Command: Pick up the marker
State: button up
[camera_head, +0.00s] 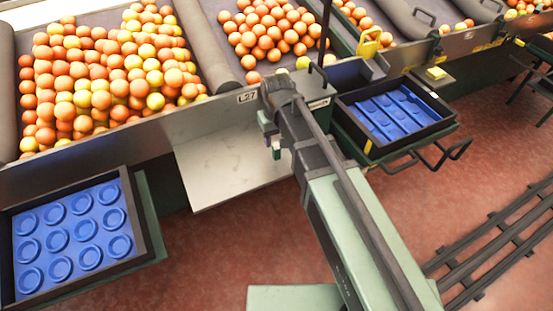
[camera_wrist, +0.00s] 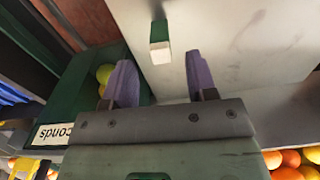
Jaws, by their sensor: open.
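The marker (camera_wrist: 160,48), a short block-like thing with a green top and a whitish end, shows in the wrist view against the pale shelf (camera_wrist: 225,40). It lies ahead of and between the two purple fingers of my gripper (camera_wrist: 159,68). The fingers are spread apart with nothing between them that they touch. In the head view my gripper (camera_head: 272,140) is over the right part of the pale shelf (camera_head: 225,165), partly hidden by my arm. I cannot clearly tell the marker from the gripper there.
Sloped bins of oranges (camera_head: 110,70) run along the back. A blue cupped tray sits in a dark crate (camera_head: 140,222) at the left. Another dark crate (camera_head: 437,124) with blue trays is at the right. In the wrist view a green bin (camera_wrist: 75,95) with fruit is left of the fingers.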

aim_at(276, 152)
notch_tip(276, 152, down, 7)
jog(key=b, duration=0.5)
jog(key=shift+w+a, duration=0.1)
jog(key=shift+w, duration=0.05)
jog(key=shift+r, duration=0.2)
grip_shut()
